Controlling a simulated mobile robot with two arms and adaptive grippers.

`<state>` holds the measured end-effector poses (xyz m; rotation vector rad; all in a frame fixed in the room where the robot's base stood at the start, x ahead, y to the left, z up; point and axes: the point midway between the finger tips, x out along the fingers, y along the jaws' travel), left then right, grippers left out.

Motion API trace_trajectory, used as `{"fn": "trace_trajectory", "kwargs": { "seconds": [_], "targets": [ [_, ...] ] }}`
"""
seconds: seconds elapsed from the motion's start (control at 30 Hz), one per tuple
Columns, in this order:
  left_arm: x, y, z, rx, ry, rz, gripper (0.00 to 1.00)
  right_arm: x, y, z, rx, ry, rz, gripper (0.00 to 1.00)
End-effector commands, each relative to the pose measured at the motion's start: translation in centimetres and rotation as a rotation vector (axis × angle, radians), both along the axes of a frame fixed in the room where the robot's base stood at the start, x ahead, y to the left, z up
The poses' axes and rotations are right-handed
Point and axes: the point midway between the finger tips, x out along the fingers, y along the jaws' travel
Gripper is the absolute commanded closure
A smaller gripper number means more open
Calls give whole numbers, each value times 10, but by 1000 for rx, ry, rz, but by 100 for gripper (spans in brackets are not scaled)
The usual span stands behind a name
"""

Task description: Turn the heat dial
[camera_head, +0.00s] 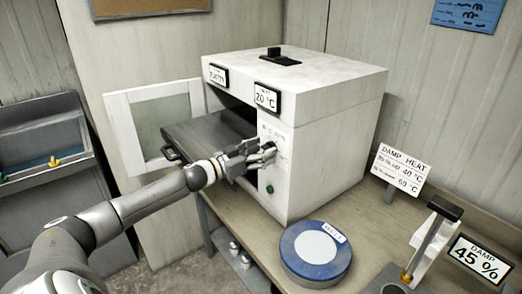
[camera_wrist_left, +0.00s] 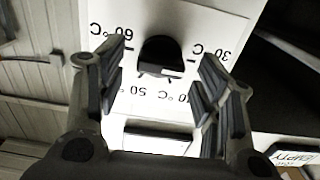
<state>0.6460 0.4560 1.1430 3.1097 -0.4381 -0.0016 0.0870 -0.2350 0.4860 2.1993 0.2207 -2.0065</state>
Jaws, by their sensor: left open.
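The heat dial (camera_wrist_left: 160,56) is a black knob on a white panel, with temperature marks around it that read upside down in the left wrist view, among them 60 °C, 50 and 30 °C. A pale mark shows on its lower edge. My left gripper (camera_wrist_left: 158,82) is open, with one finger on either side of the dial and visible gaps between. In the head view my left gripper (camera_head: 268,152) is at the front panel of the white oven (camera_head: 325,125) and hides the dial there. The oven's display (camera_head: 267,97) reads 20 °C. My right gripper is out of view.
The oven door (camera_head: 155,120) stands open at left, with a dark tray (camera_head: 195,135) sticking out. A green button (camera_head: 270,189) is below the gripper. A blue round container (camera_head: 287,262), a DAMP HEAT sign (camera_head: 402,168) and a DAMP 45 % display (camera_head: 478,262) are on the bench.

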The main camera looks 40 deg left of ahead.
Motion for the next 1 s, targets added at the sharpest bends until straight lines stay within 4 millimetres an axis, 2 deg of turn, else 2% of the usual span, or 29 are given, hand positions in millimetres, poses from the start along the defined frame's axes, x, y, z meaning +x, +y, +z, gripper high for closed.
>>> {"fn": "trace_trajectory", "kwargs": {
  "seconds": [0.3, 0.67, 1.0],
  "targets": [
    [1, 0, 0, 1, 0, 0, 39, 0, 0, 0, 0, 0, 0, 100],
    [1, 0, 0, 1, 0, 0, 85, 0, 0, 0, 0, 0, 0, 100],
    [1, 0, 0, 54, -15, 0, 85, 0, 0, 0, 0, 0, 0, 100]
  ]
}}
